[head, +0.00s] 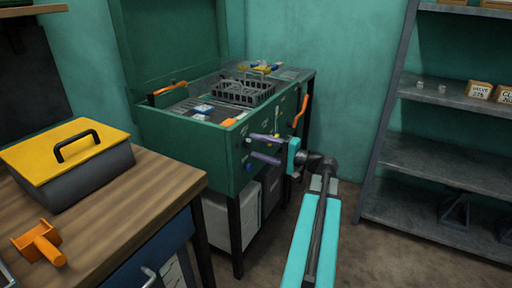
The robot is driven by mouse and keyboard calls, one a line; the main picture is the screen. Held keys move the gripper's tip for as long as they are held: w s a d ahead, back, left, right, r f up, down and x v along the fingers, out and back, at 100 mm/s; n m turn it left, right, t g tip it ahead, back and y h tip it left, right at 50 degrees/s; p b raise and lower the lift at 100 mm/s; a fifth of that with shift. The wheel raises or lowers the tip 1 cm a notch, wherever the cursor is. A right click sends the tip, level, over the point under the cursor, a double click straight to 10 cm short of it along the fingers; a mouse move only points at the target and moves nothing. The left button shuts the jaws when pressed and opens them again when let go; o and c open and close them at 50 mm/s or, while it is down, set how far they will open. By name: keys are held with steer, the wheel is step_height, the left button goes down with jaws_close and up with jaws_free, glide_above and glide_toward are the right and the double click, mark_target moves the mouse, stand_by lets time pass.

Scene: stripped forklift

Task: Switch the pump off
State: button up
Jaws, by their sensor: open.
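The green parts-washer-like machine (185,142) stands against the back wall, with small white labels and controls on its right-hand face. A small blue control (248,167) sits low near that face's front corner. I cannot tell which control is the pump switch or how it is set; it may be partly hidden by my gripper. My gripper (251,146), with two purple fingers on a cyan body, is open and empty, with the fingers pointing at this face close to the blue control. I cannot tell whether they touch the face.
A black basket (243,91) stands on the machine's top. An orange handle (301,110) sticks out at its right side. At left, a wooden workbench (150,190) holds a yellow-lidded toolbox (70,165) and an orange tool (40,243). A metal shelf (430,160) stands at right.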

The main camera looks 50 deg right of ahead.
steer(key=p+v, duration=0.1)
steer(key=v, duration=1.1)
steer(key=shift+s, duration=0.2)
steer(key=shift+f, duration=0.1)
